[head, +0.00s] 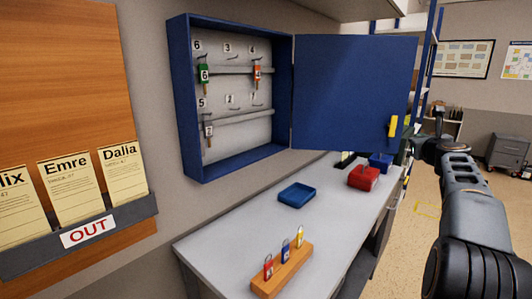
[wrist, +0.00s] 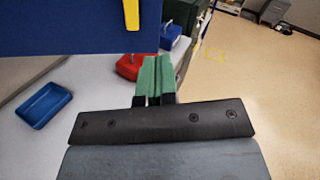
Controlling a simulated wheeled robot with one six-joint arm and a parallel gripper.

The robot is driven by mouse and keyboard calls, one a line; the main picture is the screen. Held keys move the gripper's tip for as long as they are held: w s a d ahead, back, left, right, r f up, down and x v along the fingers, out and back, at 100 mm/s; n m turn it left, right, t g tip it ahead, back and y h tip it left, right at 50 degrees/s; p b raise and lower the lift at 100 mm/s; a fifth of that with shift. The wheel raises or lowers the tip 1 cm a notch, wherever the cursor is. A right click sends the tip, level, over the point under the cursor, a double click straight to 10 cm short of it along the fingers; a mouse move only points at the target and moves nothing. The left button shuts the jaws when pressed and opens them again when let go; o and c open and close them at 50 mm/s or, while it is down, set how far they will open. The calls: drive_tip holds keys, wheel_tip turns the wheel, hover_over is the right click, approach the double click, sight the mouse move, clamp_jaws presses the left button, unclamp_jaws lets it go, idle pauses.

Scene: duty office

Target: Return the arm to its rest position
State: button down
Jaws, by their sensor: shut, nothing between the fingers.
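My gripper (wrist: 157,78) shows in the wrist view with its green fingers together and nothing held between them. In the head view my arm rises at the right edge, and its end is beside the free edge of the blue key cabinet's open door (head: 352,92). The door's yellow handle (head: 393,126) is near the gripper; it also shows at the top of the wrist view (wrist: 131,14). I cannot tell the exact gap between them, but no grip on the handle shows.
The key cabinet (head: 183,100) holds several tagged keys. Open floor (head: 425,225) lies to the right.

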drive_tip(key=s+a+f+n+g+y, duration=0.1)
drive_tip(key=a+f+n+g+y, duration=0.25)
drive_tip(key=f+n, duration=0.65)
drive_tip(key=s+a+f+n+g+y+p, duration=0.1)
drive_tip(key=s+a+f+n+g+p, duration=0.15)
drive_tip(key=s+a+f+n, duration=0.4)
drive_tip(key=s+a+f+n+g+y+p, duration=0.1)
drive_tip(key=s+a+f+n+g+y, duration=0.2)
drive_tip(key=a+n, duration=0.55)
drive_tip(key=s+a+n+g+h+p, duration=0.2)
drive_tip(key=s+a+n+g+p, duration=0.2)
drive_tip(key=s+a+n, duration=0.7)
drive_tip(key=s+a+p, duration=0.1)
drive_tip(key=s+a, duration=0.4)
drive_tip(key=s, duration=0.5)
drive_tip(key=shift+a+f+n, duration=0.25)
drive_tip(key=shift+f+n, duration=0.05)
drive_tip(key=shift+f, duration=0.05)
